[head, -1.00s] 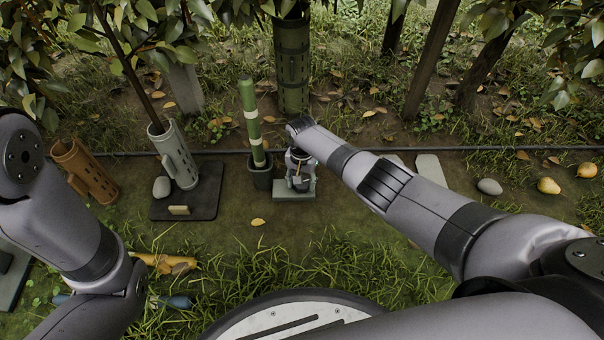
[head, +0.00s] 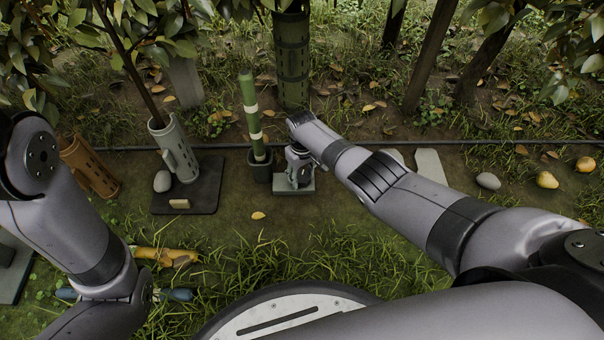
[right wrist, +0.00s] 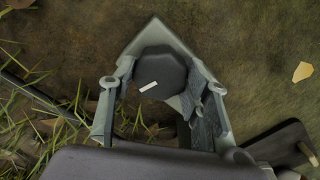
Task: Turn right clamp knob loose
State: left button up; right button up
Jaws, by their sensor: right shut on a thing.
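The clamp knob (right wrist: 165,68) is a dark, many-sided block with a short white mark on top, seen in the right wrist view. It sits over a pale grey-green base plate (right wrist: 158,34). My right gripper (right wrist: 160,95) is shut on the knob, a finger on either side. In the head view my right gripper (head: 299,174) points down over the small pale plate (head: 295,190) and hides the knob. My left arm is at the left edge of the head view, and its gripper is not in view.
A dark pot with a banded green post (head: 252,118) stands just left of the plate. Further left are a pale slotted tube (head: 178,155) on a dark board and a brown tube (head: 90,168). Stones and yellow pears (head: 547,180) lie right. A dark hose runs behind.

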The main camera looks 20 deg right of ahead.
aim_at(302, 176)
jog(key=shift+n, duration=1.6)
jog(key=o, duration=1.2)
jog(key=shift+c, duration=0.2)
notch_tip(302, 176, up, 12)
jog(key=shift+s, duration=0.1)
